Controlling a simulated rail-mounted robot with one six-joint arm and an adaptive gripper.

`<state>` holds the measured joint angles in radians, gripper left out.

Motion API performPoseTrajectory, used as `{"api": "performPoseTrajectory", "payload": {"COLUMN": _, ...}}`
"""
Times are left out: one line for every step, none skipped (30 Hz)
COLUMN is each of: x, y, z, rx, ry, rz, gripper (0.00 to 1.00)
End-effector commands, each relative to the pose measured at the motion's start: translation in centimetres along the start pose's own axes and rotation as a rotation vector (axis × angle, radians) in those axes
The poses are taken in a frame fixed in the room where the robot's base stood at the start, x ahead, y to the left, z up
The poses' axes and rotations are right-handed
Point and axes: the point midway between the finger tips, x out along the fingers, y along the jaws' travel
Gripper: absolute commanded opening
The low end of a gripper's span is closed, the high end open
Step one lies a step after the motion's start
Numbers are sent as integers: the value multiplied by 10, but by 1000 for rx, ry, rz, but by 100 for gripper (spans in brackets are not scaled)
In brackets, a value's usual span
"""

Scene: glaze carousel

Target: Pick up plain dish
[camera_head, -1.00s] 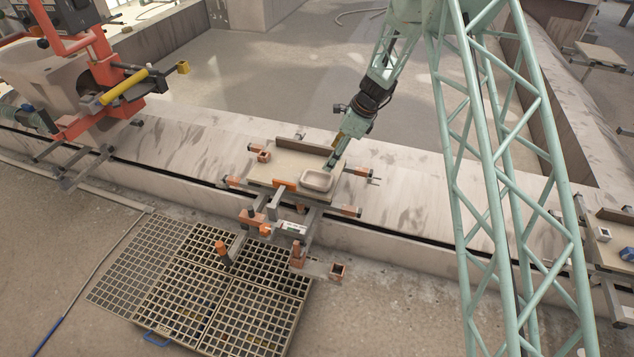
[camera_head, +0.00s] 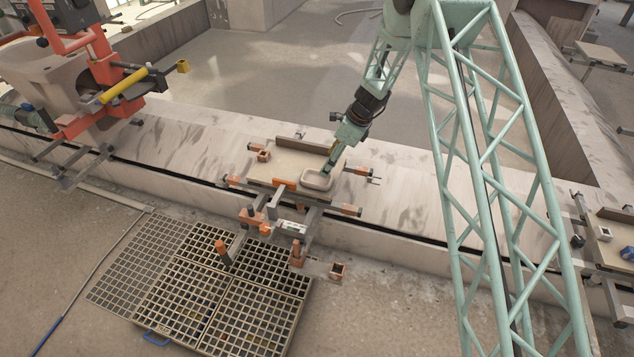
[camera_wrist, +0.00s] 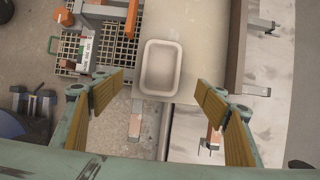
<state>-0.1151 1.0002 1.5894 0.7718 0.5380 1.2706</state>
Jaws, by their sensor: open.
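The plain dish is a pale, shallow rectangular dish with rounded corners. In the head view the dish (camera_head: 314,181) sits on the right part of a beige board (camera_head: 265,172) on the carousel station. In the wrist view the dish (camera_wrist: 162,68) lies upright and empty, just beyond my fingertips. My gripper (camera_wrist: 162,90) is open, its two ochre-padded fingers spread wider than the dish. In the head view my gripper (camera_head: 327,168) comes down at the dish's back edge. I cannot tell whether a finger touches the dish.
Orange clamps and metal bars surround the board, with an orange block (camera_head: 287,184) left of the dish. A dark rail (camera_head: 304,146) edges the board's back. A floor grate (camera_head: 205,290) lies in front. An orange machine (camera_head: 85,75) stands at left.

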Motion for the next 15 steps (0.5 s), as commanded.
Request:
{"api": "performPoseTrajectory", "payload": {"x": 9, "y": 1, "z": -1, "rx": 0, "ry": 1, "rz": 1, "gripper": 67}}
{"api": "performPoseTrajectory", "payload": {"x": 13, "y": 0, "z": -1, "rx": 0, "ry": 1, "rz": 1, "gripper": 67}}
{"api": "performPoseTrajectory", "payload": {"x": 18, "y": 0, "z": -1, "rx": -1, "ry": 1, "rz": 0, "gripper": 67}}
{"api": "performPoseTrajectory", "payload": {"x": 22, "y": 0, "z": -1, "rx": -1, "ry": 1, "rz": 0, "gripper": 67}}
{"api": "performPoseTrajectory", "payload": {"x": 26, "y": 0, "z": -1, "rx": -1, "ry": 1, "rz": 0, "gripper": 67}}
{"api": "performPoseTrajectory", "payload": {"x": 32, "y": 0, "z": -1, "rx": -1, "ry": 1, "rz": 1, "gripper": 67}}
{"api": "performPoseTrajectory", "payload": {"x": 36, "y": 0, "z": -1, "rx": -1, "ry": 1, "rz": 1, "gripper": 67}}
{"api": "performPoseTrajectory", "payload": {"x": 40, "y": 1, "z": -1, "rx": -1, "ry": 1, "rz": 1, "gripper": 67}}
{"api": "performPoseTrajectory", "payload": {"x": 44, "y": 1, "z": 0, "rx": -1, "ry": 1, "rz": 2, "gripper": 67}}
{"api": "performPoseTrajectory", "payload": {"x": 47, "y": 1, "z": 0, "rx": -1, "ry": 0, "rz": 1, "gripper": 67}}
{"api": "performPoseTrajectory", "payload": {"x": 50, "y": 0, "z": 0, "rx": -1, "ry": 0, "rz": 1, "gripper": 67}}
{"api": "performPoseTrajectory", "payload": {"x": 53, "y": 0, "z": 0, "rx": -1, "ry": 0, "rz": 1, "gripper": 67}}
{"api": "performPoseTrajectory", "payload": {"x": 55, "y": 0, "z": 0, "rx": -1, "ry": 0, "rz": 1, "gripper": 67}}
{"api": "performPoseTrajectory", "payload": {"x": 57, "y": 0, "z": 0, "rx": -1, "ry": 0, "rz": 1, "gripper": 67}}
{"api": "performPoseTrajectory", "payload": {"x": 59, "y": 0, "z": 0, "rx": -1, "ry": 0, "rz": 1, "gripper": 67}}
